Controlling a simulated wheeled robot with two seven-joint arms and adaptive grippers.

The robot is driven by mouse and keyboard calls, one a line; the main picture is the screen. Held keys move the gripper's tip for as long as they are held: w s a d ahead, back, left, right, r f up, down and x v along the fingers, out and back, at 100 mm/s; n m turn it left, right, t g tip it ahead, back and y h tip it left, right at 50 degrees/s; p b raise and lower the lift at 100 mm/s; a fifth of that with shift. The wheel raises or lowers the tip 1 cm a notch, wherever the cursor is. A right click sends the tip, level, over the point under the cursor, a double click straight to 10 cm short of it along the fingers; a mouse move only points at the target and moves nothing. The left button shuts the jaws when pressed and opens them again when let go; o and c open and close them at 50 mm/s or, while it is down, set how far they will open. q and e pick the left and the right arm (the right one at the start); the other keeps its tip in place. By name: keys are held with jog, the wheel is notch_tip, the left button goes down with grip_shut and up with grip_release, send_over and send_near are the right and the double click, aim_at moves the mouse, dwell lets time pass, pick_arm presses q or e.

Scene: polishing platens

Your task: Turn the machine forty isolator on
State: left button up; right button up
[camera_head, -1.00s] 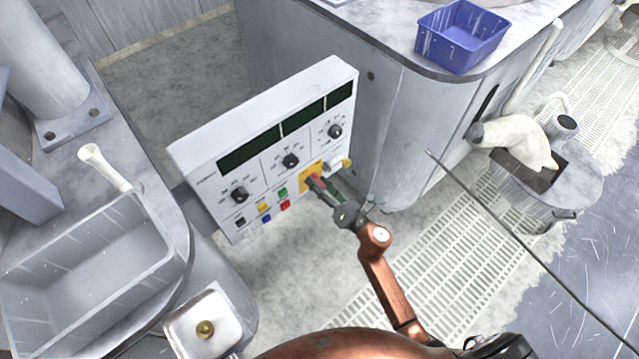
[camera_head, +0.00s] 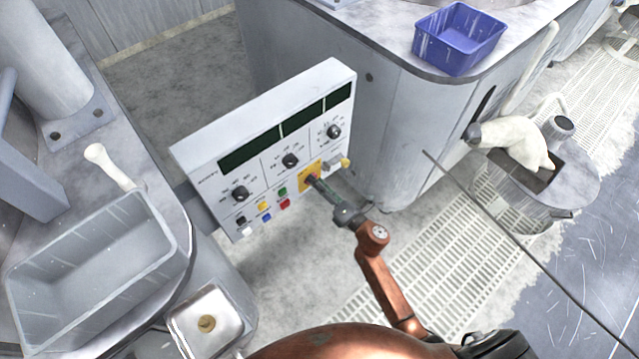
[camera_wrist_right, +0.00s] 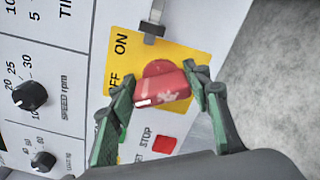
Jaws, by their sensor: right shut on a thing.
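The isolator is a red rotary handle (camera_wrist_right: 172,88) on a yellow plate (camera_wrist_right: 195,63) marked ON and OFF. The plate also shows on the front of the pale control panel (camera_head: 215,150) in the head view. My right gripper (camera_head: 316,184) reaches the plate from the lower right. In the right wrist view, its two green-padded fingers (camera_wrist_right: 160,86) are shut on the red handle, one on each side. The handle lies slanted; I cannot tell which mark it points to. In the head view the gripper hides most of the handle. My left gripper is not in view.
Dark knobs (camera_head: 290,160) and small coloured buttons (camera_head: 283,204) sit beside the plate. A grey metal clip (camera_wrist_right: 153,27) stands near ON. A grey tub (camera_head: 85,285) is at left, a blue bin (camera_head: 458,40) at upper right. A thin dark rod (camera_head: 520,240) crosses the right side.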

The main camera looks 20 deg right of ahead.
jog(key=m+p, duration=0.3)
jog(key=m, duration=0.3)
jog(key=shift+d, duration=0.1)
jog(key=m+p, duration=0.1)
jog(key=m, duration=0.1)
jog(key=m+p, duration=0.1)
jog(key=m, duration=0.1)
jog(key=m+p, duration=0.1)
jog(key=m, duration=0.2)
jog(key=shift+f+p, duration=0.3)
jog(key=shift+p, duration=0.05)
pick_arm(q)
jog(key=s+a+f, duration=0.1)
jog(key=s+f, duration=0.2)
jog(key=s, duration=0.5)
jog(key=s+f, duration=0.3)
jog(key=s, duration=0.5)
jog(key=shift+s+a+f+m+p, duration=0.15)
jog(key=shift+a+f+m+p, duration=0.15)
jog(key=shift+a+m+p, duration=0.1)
pick_arm(e)
jog(key=shift+f+m, duration=0.15)
jog(key=shift+m, duration=0.95)
jog(key=o, duration=1.2)
jog(key=shift+c, duration=0.2)
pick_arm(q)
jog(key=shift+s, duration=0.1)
pick_arm(e)
jog(key=v, duration=0.8)
